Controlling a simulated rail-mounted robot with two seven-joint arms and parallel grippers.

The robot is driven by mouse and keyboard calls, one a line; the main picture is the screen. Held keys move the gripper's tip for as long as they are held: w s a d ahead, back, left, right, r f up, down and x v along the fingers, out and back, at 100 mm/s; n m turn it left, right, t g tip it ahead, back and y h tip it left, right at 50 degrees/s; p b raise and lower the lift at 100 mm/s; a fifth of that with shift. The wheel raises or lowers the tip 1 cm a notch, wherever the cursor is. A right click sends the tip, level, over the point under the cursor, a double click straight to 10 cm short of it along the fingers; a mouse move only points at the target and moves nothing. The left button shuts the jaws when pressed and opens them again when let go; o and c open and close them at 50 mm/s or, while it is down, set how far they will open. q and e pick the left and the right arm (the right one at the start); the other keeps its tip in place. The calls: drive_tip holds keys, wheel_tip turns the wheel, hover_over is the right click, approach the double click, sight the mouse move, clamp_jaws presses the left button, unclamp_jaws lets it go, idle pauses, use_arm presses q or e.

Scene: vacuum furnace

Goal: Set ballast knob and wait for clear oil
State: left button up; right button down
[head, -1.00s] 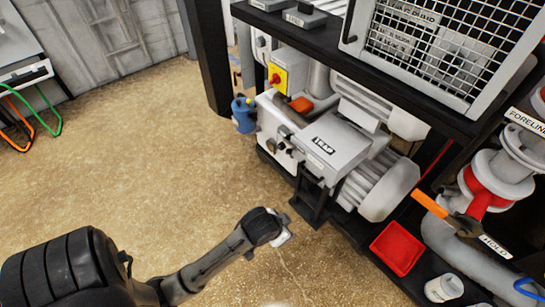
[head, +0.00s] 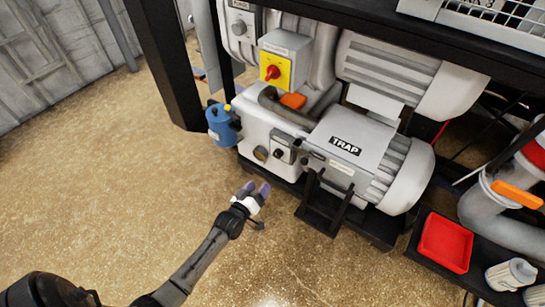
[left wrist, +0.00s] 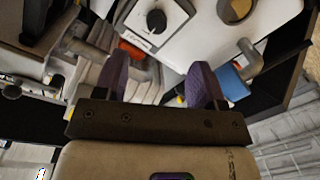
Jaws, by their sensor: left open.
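The pump (head: 330,140) is a grey machine on a dark stand, with a "TRAP" label on top. On its front face are a small dark knob (head: 278,153) on a grey plate and a round amber sight glass (head: 261,153). In the left wrist view, the black knob (left wrist: 157,20) and the amber glass (left wrist: 235,10) show at the top edge. The oil's clarity cannot be made out. My left gripper (head: 257,188) is open and empty, in front of and below the knob, apart from it. Its purple fingers (left wrist: 160,82) are spread. My right gripper is not in view.
A red tray (head: 445,243) and a white container (head: 510,274) sit at the lower right. A black post (head: 165,60) rises at left. The floor in front is clear.

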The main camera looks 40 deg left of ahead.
sight(277, 156)
use_arm(q)
drive_tip(key=shift+n+t+y, duration=0.3)
drive_tip(key=shift+n+t, duration=0.1)
drive_tip(key=w+a+b, duration=0.1)
drive_tip(key=w+b, duration=0.1)
drive_tip(key=w, duration=0.2)
drive_tip(key=w+a+b, duration=0.1)
drive_tip(key=w+b, duration=0.1)
drive_tip(key=w, duration=0.2)
drive_tip(key=w+a+r+b, duration=0.1)
drive_tip(key=w+b, duration=0.2)
drive_tip(key=w, duration=0.1)
drive_tip(key=shift+w+a, duration=0.2)
drive_tip(key=shift+w, duration=0.6)
drive_tip(key=shift+r, duration=0.1)
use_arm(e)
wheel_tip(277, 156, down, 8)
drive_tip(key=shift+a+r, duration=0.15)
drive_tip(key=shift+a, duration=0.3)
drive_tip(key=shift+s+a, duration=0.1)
use_arm(q)
drive_tip(key=c, duration=0.9)
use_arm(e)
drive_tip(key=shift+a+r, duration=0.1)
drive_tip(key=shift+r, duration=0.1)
